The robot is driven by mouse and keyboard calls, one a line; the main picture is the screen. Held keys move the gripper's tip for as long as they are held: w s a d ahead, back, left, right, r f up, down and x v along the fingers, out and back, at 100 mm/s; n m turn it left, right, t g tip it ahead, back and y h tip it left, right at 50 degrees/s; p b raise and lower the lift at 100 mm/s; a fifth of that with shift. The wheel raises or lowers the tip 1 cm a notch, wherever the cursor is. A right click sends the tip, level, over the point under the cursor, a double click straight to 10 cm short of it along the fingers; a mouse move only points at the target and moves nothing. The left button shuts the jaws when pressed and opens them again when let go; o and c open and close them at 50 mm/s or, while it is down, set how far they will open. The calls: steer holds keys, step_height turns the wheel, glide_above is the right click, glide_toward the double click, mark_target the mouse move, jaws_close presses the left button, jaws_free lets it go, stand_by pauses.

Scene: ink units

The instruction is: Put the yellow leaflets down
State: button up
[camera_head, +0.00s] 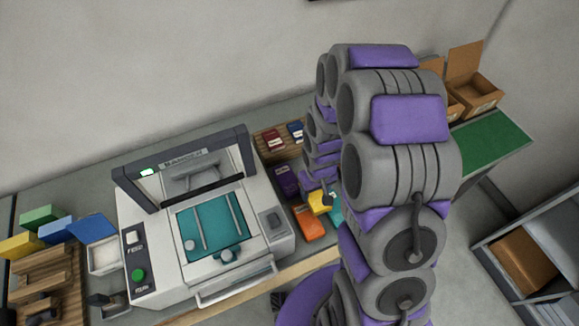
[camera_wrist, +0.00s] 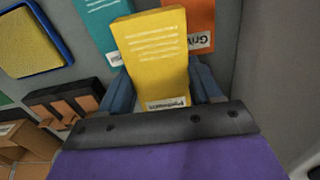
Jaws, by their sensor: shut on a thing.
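The yellow leaflets (camera_wrist: 155,55) are a thick upright-looking stack with white print lines and a white label at the near end. My gripper (camera_wrist: 163,88) is shut on them, with one blue-grey finger on each side. In the head view, the yellow leaflets (camera_head: 319,203) show beside my arm, just below my gripper (camera_head: 325,190). An orange stack (camera_wrist: 202,20) and a teal stack (camera_wrist: 100,28) lie beyond the held stack in the wrist view. I cannot tell how high the yellow leaflets are above the surface.
A white press (camera_head: 265,262) with a teal bed stands left of my arm. A purple stack (camera_head: 287,182) lies by the orange one (camera_head: 308,222). A green mat (camera_head: 497,142) and cardboard boxes (camera_head: 475,92) are at right. A yellow pad in a blue tray (camera_wrist: 66,52) shows at left.

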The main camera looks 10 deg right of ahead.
steer(key=shift+s+a+f, duration=0.1)
steer(key=shift+s+f, duration=0.1)
steer(key=shift+s, duration=0.3)
steer(key=shift+s+f, duration=0.2)
steer(key=shift+s, duration=0.25)
steer(key=shift+w+f, duration=0.1)
steer(key=shift+w, duration=0.05)
steer(key=w, duration=0.5)
steer(key=w+f, duration=0.1)
steer(key=w, duration=0.4)
steer(key=w+d+b, duration=0.1)
steer(key=w, duration=0.4)
steer(key=shift+w+d+f, duration=0.1)
steer(key=shift+w+f, duration=0.05)
steer(key=shift+f, duration=0.1)
step_height(320, 180, down, 3)
steer(key=shift+f+b, duration=0.2)
steer(key=shift+b, duration=0.25)
steer(key=shift+c, duration=0.6)
steer(key=o, duration=1.7)
steer(key=shift+c, duration=0.2)
